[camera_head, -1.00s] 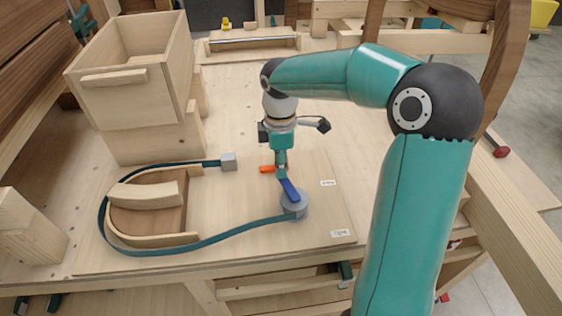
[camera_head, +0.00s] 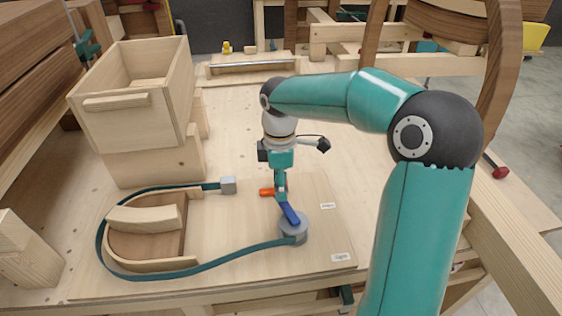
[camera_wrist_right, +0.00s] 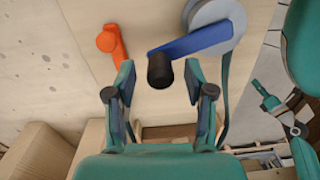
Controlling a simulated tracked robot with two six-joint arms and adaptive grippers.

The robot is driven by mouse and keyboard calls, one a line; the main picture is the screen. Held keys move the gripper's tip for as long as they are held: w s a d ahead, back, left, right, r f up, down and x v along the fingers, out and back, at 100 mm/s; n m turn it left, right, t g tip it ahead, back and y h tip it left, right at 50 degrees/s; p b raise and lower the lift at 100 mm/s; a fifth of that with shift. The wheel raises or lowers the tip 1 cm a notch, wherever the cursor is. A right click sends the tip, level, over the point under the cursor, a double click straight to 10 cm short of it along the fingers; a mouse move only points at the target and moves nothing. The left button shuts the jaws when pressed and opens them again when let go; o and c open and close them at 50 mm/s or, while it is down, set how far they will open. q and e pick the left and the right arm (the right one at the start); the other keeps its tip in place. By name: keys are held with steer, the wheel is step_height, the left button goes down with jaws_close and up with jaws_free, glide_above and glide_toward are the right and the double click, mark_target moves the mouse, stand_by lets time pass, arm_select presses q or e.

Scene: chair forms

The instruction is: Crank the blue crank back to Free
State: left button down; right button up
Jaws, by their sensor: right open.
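The blue crank (camera_head: 289,213) points up and left from the grey round drum (camera_head: 293,231) on the wooden board. In the right wrist view the blue crank arm (camera_wrist_right: 200,40) ends in a black knob (camera_wrist_right: 160,71). My right gripper (camera_head: 281,196) is over the knob end of the crank. In the right wrist view my right gripper (camera_wrist_right: 160,76) is open, its fingers on either side of the knob with gaps visible. Two small white labels, upper (camera_head: 328,206) and lower (camera_head: 340,257), lie right of the crank; their text is too small to read. My left gripper is out of view.
An orange lever (camera_head: 267,192) stands just left of my right gripper. A teal strap (camera_head: 205,265) runs from the drum around a curved wooden form (camera_head: 145,218) to a grey block (camera_head: 228,185). A wooden box (camera_head: 130,115) stands behind the form.

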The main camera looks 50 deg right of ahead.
step_height(320, 180, up, 11)
steer(key=shift+f, duration=0.15)
steer(key=shift+w+d, duration=0.1)
steer(key=shift+w, duration=0.05)
step_height(320, 180, up, 5)
step_height(320, 180, down, 17)
steer(key=shift+b, duration=0.55)
steer(key=shift+c, duration=0.2)
jaws_close()
stand_by(0.3)
